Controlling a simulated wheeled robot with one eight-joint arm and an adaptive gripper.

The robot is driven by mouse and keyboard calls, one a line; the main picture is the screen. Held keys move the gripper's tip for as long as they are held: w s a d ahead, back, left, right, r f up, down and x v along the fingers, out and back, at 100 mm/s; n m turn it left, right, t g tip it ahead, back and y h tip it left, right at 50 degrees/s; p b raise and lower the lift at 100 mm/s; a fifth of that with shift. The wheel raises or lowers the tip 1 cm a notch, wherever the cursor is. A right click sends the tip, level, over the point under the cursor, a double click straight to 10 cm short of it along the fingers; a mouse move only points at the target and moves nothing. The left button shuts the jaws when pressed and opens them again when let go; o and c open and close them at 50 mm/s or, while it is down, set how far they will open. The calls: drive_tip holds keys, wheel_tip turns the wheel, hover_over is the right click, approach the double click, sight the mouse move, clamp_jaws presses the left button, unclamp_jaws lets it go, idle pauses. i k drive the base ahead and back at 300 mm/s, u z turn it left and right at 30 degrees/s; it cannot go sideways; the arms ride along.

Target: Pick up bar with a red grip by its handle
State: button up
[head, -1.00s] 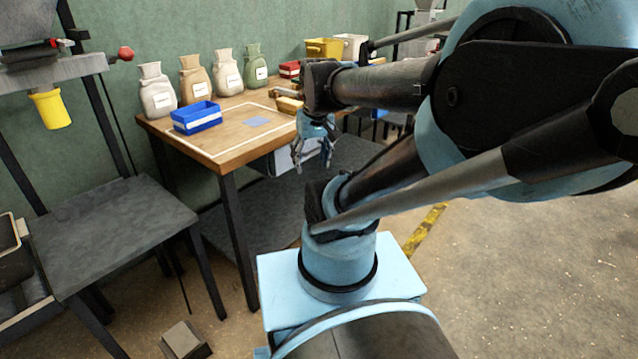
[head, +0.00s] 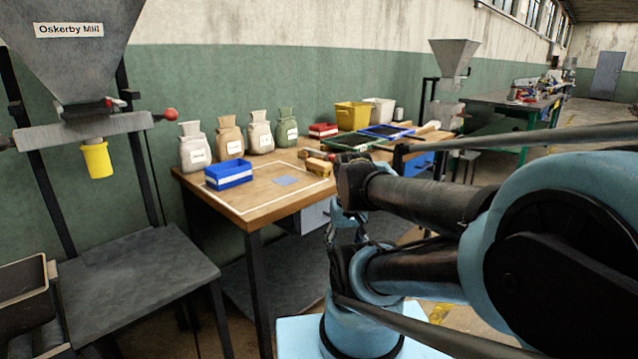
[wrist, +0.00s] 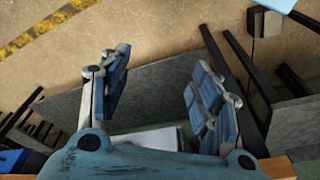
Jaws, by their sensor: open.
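A red ball grip (head: 170,114) sticks out on a short rod at the right end of the grey crossbeam under the hopper, at the left in the head view. It is the only red-gripped bar I can make out, and how far its rod runs inside is hidden. My gripper (wrist: 160,60) is open and empty in the wrist view, its two blue fingers spread apart. In the head view my gripper (head: 337,232) hangs low by the worktable's right front side, partly hidden by my arm. It is well to the right of the red grip and lower.
The wooden worktable (head: 255,198) holds several sacks, a blue bin (head: 228,175) and a yellow bin (head: 353,116). A second hopper (head: 455,58) stands farther back.

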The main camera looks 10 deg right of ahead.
sight(330, 157)
drive_tip(key=u, duration=1.65)
drive_tip(key=k, duration=1.1)
drive_tip(key=z, duration=0.65)
drive_tip(key=i, duration=1)
drive_tip(key=u, duration=0.05)
